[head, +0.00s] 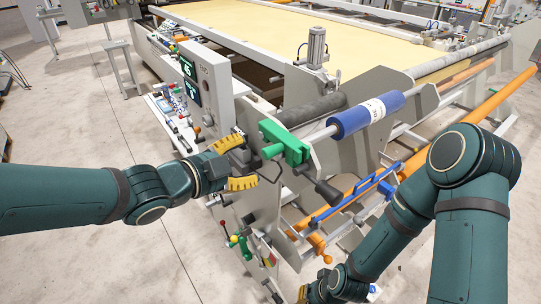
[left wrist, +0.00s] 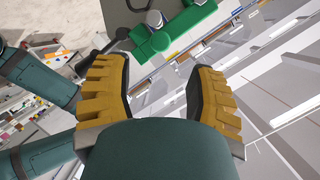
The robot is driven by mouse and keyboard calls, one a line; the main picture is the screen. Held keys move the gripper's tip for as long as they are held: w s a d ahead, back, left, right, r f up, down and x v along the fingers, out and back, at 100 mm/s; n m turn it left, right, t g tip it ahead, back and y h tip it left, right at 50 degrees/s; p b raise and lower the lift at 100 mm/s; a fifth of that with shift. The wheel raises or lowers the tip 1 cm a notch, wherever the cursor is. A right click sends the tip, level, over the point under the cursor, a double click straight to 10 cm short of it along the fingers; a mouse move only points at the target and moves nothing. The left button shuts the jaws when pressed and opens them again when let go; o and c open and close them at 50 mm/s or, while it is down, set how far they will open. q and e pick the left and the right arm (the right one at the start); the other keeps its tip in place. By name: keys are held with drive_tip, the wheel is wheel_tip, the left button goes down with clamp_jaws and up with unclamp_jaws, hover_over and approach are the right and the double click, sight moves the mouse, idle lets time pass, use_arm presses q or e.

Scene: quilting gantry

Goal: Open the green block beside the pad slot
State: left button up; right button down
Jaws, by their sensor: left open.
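The green block (head: 287,143) sits on the near end of the machine frame, at the end of a shaft carrying a blue roller. A dark knobbed handle (head: 327,191) hangs just below it. My left gripper (head: 243,163), with yellow fingers, is open and empty just left of the block, not touching it as far as I can see. In the left wrist view the green block (left wrist: 155,42) shows at the top, beyond the open left gripper (left wrist: 158,68). My right gripper (head: 312,292) is low at the bottom edge, partly cut off, its opening unclear. I cannot make out the pad slot.
The blue roller (head: 366,113) lies right of the block. A grey control panel (head: 203,85) stands behind my left gripper. Orange tubes and blue rails (head: 350,197) run below right. A pale quilting bed (head: 300,35) fills the back. Open floor (head: 80,120) lies at left.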

sight(265, 154)
use_arm(q)
drive_tip(key=b+x, duration=0.1)
drive_tip(key=x, duration=0.7)
drive_tip(key=shift+w+d, duration=0.1)
drive_tip(key=shift+d, duration=0.05)
clamp_jaws()
